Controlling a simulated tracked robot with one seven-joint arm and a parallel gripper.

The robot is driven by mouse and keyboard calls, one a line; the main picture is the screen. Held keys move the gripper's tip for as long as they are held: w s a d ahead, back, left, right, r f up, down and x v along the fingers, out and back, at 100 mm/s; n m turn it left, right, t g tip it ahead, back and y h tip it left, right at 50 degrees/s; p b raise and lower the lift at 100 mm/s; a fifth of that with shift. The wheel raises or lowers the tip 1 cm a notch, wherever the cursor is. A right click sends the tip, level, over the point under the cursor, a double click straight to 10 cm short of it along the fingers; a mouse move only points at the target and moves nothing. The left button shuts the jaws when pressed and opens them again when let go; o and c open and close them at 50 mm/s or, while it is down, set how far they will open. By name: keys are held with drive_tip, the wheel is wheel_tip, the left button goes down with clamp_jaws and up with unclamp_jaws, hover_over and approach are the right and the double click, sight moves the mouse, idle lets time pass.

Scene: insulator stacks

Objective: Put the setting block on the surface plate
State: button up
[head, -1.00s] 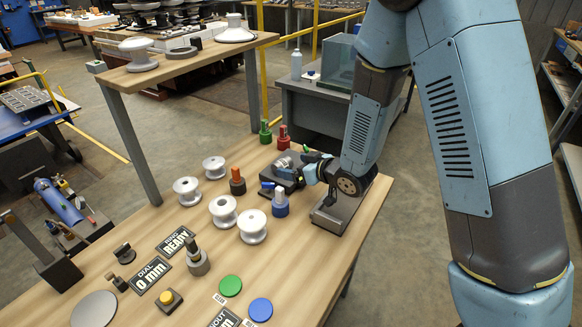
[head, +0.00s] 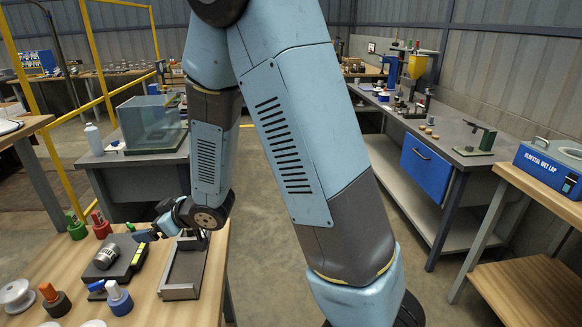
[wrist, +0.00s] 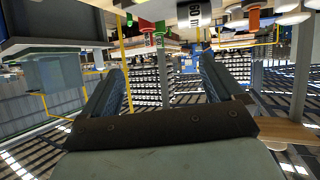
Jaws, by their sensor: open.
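I cannot tell for sure which thing is the setting block. A short silver cylinder (head: 106,257) lies on a dark slab (head: 122,272) on the wooden table; a cylinder marked "60 mm" (wrist: 194,12) shows at the top of the wrist view. The surface plate is not clearly identifiable. My gripper (head: 142,236) is by the far edge of the dark slab, beyond the silver cylinder. In the wrist view its two fingers (wrist: 163,85) are wide apart with nothing between them.
A grey tray-like fixture (head: 184,272) stands right of the slab, below my wrist. Green (head: 76,228) and red (head: 101,226) handled pieces stand behind. A glass tank (head: 152,122) is on a grey bench. Open floor lies right of the table, before a long bench (head: 440,128).

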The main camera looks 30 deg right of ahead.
drive_tip(key=s+d+r+m+t+h, duration=0.1)
drive_tip(key=d+r+m+h, duration=0.25)
drive_tip(key=d+r, duration=0.5)
drive_tip(key=s+d+r+m+h, duration=0.15)
drive_tip(key=d+r+h, duration=0.3)
drive_tip(key=d, duration=0.65)
drive_tip(key=s+d+r+m+g, duration=0.1)
drive_tip(key=s+d+r, duration=0.3)
drive_tip(key=s, duration=0.6)
drive_tip(key=s+d+r+m+g+h, duration=0.1)
drive_tip(key=s+d+r+m, duration=0.3)
drive_tip(key=s, duration=0.7)
drive_tip(key=shift+d+r+m+g+h, duration=0.3)
drive_tip(key=shift+d+g, duration=0.3)
drive_tip(key=shift+g, duration=0.2)
drive_tip(key=shift+s, duration=0.15)
drive_tip(key=shift+c, duration=0.4)
